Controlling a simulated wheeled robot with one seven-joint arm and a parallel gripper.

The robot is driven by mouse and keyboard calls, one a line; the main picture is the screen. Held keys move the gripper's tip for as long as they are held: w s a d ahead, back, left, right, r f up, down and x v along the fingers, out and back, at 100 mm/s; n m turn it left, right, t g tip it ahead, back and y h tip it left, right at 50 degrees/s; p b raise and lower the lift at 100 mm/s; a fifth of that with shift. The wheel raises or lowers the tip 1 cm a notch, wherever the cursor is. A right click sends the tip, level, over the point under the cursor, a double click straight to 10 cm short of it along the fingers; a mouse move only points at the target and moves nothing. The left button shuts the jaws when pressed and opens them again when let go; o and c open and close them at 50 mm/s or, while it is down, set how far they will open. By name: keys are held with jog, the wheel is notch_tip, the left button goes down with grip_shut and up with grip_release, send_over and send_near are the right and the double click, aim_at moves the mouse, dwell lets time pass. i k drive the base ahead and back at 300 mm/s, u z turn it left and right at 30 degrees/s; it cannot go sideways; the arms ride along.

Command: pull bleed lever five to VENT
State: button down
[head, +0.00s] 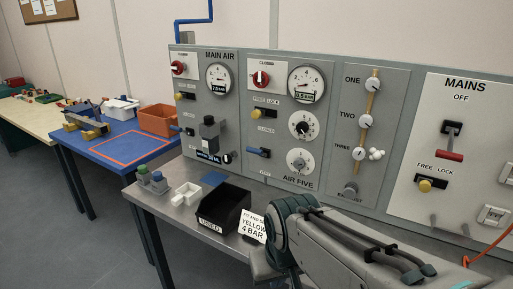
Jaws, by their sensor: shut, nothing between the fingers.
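The AIR FIVE panel (276,137) stands upright in the middle of the board. Its blue lever (259,153) sits at the lower left, below a yellow knob (261,113) with a small label above it. The lever appears to lie roughly level. A small label under it is too blurred to read. A similar blue lever (187,131) is on the MAIN AIR panel to the left. My arm crosses the lower right, in front of the bench; my gripper is not in view.
Above the lever are a red knob (260,79) and a gauge (306,84); white dials (303,125) are to its right. The MAINS panel (464,190) is right.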

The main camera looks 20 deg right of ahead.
aim_at(254, 150)
jog(key=z, duration=0.5)
jog(key=k, duration=1.05)
jog(key=z, duration=0.15)
jog(key=i, duration=0.3)
jog(key=u, duration=1.2)
jog(key=i, duration=1.45)
jog(key=z, duration=0.6)
jog(key=i, duration=0.4)
jog(key=z, duration=0.35)
